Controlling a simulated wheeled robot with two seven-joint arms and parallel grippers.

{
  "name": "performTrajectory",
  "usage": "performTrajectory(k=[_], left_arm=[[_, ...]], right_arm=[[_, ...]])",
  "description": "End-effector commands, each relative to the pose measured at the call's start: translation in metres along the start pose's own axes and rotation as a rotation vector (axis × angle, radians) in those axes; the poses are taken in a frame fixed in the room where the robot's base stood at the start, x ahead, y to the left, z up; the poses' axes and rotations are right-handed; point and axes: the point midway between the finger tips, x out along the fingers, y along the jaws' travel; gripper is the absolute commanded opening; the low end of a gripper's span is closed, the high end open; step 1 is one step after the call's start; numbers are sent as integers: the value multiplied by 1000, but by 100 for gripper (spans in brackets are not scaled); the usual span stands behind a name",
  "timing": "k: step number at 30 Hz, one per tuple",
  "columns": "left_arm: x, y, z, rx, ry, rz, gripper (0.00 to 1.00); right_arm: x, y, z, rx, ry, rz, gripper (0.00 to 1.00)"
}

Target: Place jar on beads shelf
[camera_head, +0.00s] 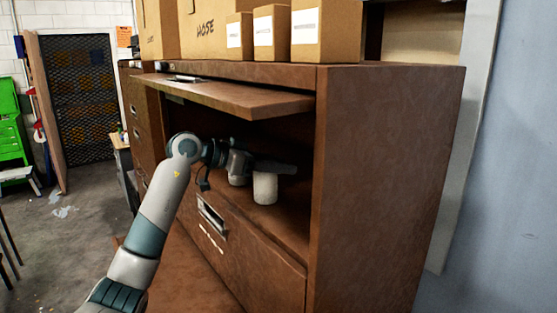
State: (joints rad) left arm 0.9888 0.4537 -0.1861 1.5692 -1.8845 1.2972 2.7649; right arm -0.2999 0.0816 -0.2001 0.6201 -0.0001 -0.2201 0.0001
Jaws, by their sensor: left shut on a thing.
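A white, round jar (265,188) is inside the open compartment of a brown cabinet, low over or on its shelf (290,218). I cannot tell whether its base touches the shelf. My left arm reaches in from the left, and my left gripper (268,168) is at the top of the jar, shut on it. The fingers are dark against the shadowed inside and partly hard to make out. My right gripper is not in view.
The compartment's flap door (228,95) is raised and sticks out above my left arm. A closed drawer front (245,250) is below the shelf. Cardboard boxes (322,35) stand on the cabinet top. A blue wall is at right; open floor (65,250) is at left.

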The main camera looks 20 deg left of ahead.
Motion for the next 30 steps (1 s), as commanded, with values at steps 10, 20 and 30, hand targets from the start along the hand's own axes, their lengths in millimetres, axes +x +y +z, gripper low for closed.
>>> performTrajectory(k=[10, 20, 30], left_arm=[[0, 0, 2, 0, 2, -1, 2], [1, 0, 3, 0, 0, 0, 63], [-12, -1, 3, 0, 0, -2, 63]], right_arm=[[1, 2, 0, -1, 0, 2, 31], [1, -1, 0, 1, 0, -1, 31], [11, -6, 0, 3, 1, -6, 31]])
